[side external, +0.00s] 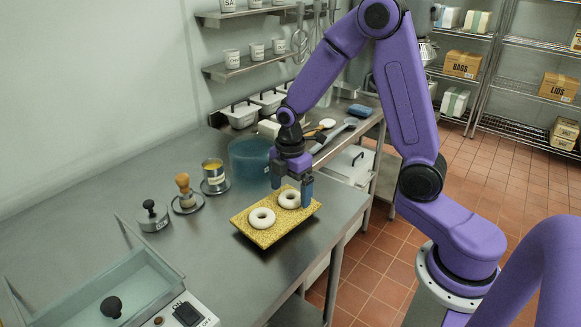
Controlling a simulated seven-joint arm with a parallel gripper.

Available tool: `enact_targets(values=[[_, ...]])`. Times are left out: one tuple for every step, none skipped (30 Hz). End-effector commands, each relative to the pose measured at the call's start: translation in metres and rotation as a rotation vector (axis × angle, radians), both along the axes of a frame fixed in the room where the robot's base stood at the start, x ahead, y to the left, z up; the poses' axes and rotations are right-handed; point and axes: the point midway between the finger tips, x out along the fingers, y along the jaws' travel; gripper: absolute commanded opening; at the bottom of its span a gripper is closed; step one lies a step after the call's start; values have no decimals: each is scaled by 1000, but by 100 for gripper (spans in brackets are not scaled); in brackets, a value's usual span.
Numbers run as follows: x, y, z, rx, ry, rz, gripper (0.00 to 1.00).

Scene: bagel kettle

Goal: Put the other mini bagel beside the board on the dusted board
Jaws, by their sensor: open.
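The dusted board (241,220) is a yellow, speckled rectangle lying on the steel counter. Two white mini bagels are on it. The nearer bagel (262,225) lies flat towards the left. My gripper (292,196) points down over the farther bagel. Its two dark blue fingers are apart, one on each side of that bagel, and do not appear to clamp it. No bagel shows on the counter beside the board.
A blue translucent round vessel (248,158) stands just behind the board. A shallow tray (85,290) is front left. The counter's front edge is close.

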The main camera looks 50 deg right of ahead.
Motion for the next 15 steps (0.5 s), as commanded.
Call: enact_targets(values=[[1,0,8,1,-6,0,98],[1,0,13,1,-6,0,98],[1,0,20,1,-7,0,98],[2,0,26,1,-9,0,98],[1,0,32,1,-8,0,98],[1,0,40,1,-9,0,98],[1,0,47,1,-9,0,98],[1,0,53,1,-9,0,98],[1,0,61,1,-9,0,98],[1,0,67,1,-9,1,98],[1,0,72,1,-7,1,98],[1,0,79,1,-7,1,98],[1,0,84,1,-6,1,98],[1,0,89,1,-6,1,98],[0,0,94,0,-5,1,98]])
